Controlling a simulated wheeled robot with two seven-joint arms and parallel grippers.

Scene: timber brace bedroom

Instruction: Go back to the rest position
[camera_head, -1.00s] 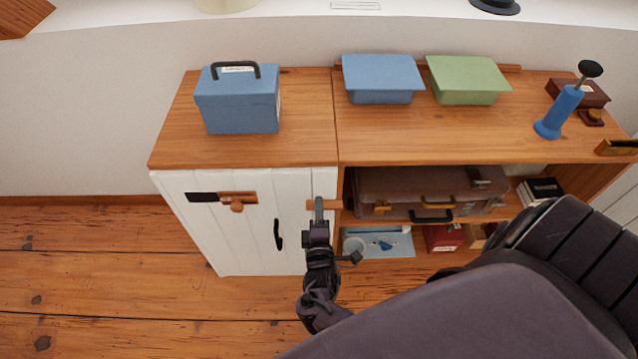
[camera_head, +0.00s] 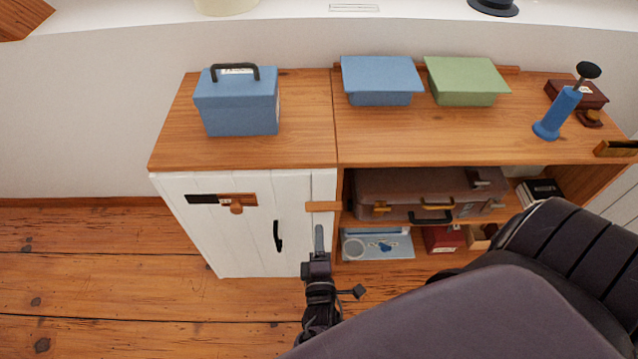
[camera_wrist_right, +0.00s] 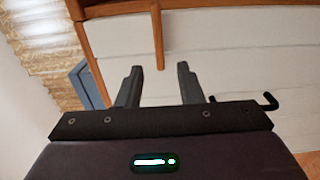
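My right gripper (camera_head: 319,240) is in front of the cabinet, near the right edge of its white door (camera_head: 245,235). In the right wrist view its two fingers (camera_wrist_right: 158,85) stand apart with nothing between them, facing the white boards. The door is closed, with a black handle (camera_head: 278,236) and a wooden latch (camera_head: 236,204) on it. A small wooden bar (camera_head: 323,206) sits at the door's right edge, just above the gripper in the head view. My left gripper is not in view.
On the cabinet top (camera_head: 300,120) stand a blue toolbox (camera_head: 238,108), a blue bin (camera_head: 381,80), a green bin (camera_head: 466,80) and a blue pump (camera_head: 558,115). A brown suitcase (camera_head: 415,190) lies on the open shelf. The wooden floor (camera_head: 120,275) at left is clear.

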